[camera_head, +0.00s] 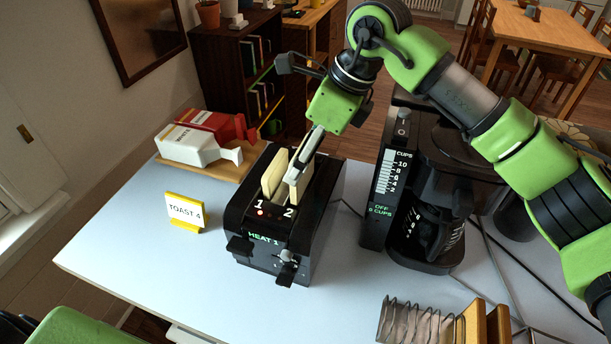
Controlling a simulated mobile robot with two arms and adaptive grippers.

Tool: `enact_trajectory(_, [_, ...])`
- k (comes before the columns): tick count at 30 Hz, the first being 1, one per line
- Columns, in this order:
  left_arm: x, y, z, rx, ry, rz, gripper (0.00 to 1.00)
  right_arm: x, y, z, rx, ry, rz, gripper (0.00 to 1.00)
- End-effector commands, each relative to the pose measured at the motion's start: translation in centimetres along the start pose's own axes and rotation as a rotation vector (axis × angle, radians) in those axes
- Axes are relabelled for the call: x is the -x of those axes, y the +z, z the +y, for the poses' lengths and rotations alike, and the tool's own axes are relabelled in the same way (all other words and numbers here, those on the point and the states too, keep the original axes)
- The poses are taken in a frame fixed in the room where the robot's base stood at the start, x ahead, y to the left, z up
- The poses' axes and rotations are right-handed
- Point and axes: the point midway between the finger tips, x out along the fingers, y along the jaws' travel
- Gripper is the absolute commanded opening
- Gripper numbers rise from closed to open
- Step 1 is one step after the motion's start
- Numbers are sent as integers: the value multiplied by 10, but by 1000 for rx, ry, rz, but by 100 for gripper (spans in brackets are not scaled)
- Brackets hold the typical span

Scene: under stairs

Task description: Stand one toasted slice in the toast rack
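A black toaster (325,222) stands mid-table, with slots marked 1 and 2 and a HEAT 1 display. A pale slice (272,174) stands up out of slot 1 and another pale slice (304,187) out of slot 2. My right gripper (293,174) reaches down over slot 2, a grey finger against or just beside that slice. The other finger is not clear, so its grip cannot be told. The wire toast rack (408,322) is at the bottom right, with two brown toast-like slabs (472,324) upright at its right end. My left gripper is out of view.
A coffee maker (435,205) stands right of the toaster, under my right arm, with cables behind the rack. A TOAST 4 sign (184,212) and a board with red and white cartons (195,148) are left. The table's front left is clear.

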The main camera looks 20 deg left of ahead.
Motion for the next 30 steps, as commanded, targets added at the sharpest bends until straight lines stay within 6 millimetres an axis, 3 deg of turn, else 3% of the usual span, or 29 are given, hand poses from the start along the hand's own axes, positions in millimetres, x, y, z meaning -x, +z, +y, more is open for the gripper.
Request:
enact_trajectory(3, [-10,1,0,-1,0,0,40,18,8,0,1,-3,-1,60])
enact_trajectory(8, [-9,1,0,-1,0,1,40,38,16,0,0,0,0,60])
enact_trajectory(24, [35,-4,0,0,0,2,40,102,42,0,0,1,0,60])
enact_trajectory(30, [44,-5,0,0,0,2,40,114,47,0,0,2,0,60])
